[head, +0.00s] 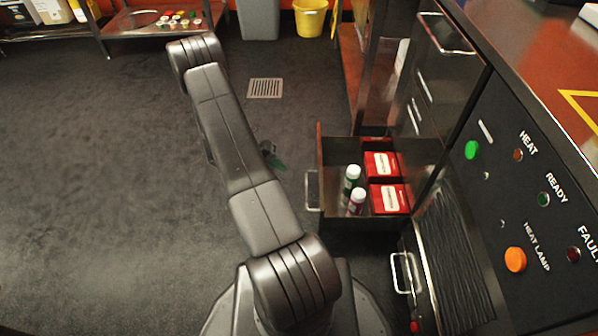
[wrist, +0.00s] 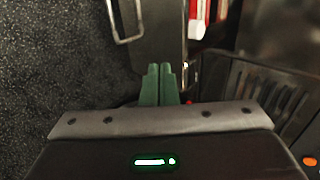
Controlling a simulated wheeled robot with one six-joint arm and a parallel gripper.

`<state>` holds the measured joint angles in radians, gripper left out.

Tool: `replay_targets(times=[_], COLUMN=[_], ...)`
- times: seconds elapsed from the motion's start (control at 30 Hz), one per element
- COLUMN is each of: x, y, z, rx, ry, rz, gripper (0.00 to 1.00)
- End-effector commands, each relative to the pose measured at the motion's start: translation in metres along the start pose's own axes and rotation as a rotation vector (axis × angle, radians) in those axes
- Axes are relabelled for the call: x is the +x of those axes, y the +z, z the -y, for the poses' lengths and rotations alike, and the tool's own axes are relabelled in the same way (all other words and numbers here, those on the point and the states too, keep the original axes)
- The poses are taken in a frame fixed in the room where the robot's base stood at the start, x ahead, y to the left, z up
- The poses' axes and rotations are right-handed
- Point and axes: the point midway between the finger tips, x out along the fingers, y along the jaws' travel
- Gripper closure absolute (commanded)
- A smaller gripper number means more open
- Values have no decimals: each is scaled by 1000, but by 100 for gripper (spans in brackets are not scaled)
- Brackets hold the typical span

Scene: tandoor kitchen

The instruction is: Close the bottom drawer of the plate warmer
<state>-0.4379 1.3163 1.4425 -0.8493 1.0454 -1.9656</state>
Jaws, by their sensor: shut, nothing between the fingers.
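A dark metal drawer (head: 336,168) stands pulled out to the left, low on the plate warmer (head: 440,75). It holds red boxes and two white-capped bottles. Its handle (head: 312,191) is on its left face. In the wrist view the drawer front (wrist: 163,40) and handle (wrist: 125,20) show at the top. My gripper (head: 273,157) is partly hidden behind my arm, left of the drawer front and apart from it in the head view. In the wrist view my green fingers (wrist: 160,72) are together and empty, with their tips overlapping the lower part of the drawer front; contact cannot be told.
Another handle (head: 402,272) sits beside a ribbed panel (head: 450,255), nearer than the drawer. A control panel (head: 530,200) with buttons is at the right. Open dark floor (head: 90,190) lies to the left, with a drain grate (head: 265,88). A yellow bucket (head: 310,18) stands at the back.

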Motion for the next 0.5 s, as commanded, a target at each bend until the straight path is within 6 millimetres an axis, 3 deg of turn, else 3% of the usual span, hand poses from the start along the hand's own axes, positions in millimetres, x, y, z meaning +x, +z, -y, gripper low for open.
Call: replay_targets(times=[0.5], x=[103], y=[-2], z=[0], rx=[6], ry=[2], rz=[-6], gripper=[100])
